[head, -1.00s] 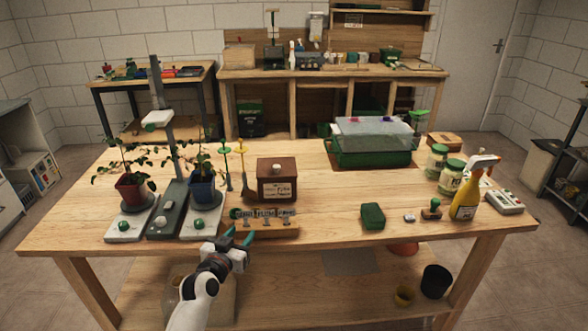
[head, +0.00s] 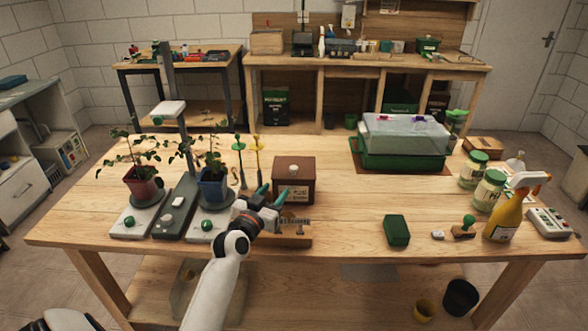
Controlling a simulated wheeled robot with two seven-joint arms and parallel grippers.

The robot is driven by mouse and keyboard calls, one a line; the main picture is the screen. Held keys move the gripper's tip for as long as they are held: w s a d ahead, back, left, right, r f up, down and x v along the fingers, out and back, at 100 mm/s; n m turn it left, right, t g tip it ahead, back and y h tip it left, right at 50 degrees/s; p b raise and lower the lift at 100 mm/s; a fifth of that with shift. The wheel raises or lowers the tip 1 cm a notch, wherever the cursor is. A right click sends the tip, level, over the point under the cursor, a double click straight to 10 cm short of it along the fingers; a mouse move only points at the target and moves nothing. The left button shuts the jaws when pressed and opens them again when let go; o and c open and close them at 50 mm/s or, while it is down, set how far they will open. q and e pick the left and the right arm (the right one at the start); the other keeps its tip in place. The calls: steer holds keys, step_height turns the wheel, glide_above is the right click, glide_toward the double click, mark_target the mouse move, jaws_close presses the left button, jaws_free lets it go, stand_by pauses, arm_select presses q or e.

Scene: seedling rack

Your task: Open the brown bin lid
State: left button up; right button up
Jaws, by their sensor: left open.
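The brown bin (head: 294,185) is a small box with a pale label on its front, standing on the wooden table left of centre. Its lid (head: 294,165) lies flat on top and is shut, with a white round knob (head: 294,170) at its middle. My left gripper (head: 272,196) is open and empty. Its teal fingertips are just in front of the bin's left front side, below the lid; I cannot tell whether they touch it. The gripper hides part of the label rack (head: 298,242) in front of the bin. My right gripper is not in view.
Left of the bin stand yellow and green stakes (head: 259,155), a blue pot (head: 213,187) and a red pot (head: 143,186) with seedlings. A green propagator tray (head: 400,160) with a clear cover stands at the back right.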

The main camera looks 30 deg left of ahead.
mark_target(292, 169)
arm_select(q)
steer(key=w, duration=0.3)
steer(key=w+a, duration=0.1)
steer(key=w, duration=0.5)
steer(key=shift+a+r, duration=0.1)
steer(key=shift+a, duration=0.1)
steer(key=shift+w+a, duration=0.1)
steer(key=shift+w, duration=0.65)
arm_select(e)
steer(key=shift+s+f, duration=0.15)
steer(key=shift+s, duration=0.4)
arm_select(q)
jaws_close()
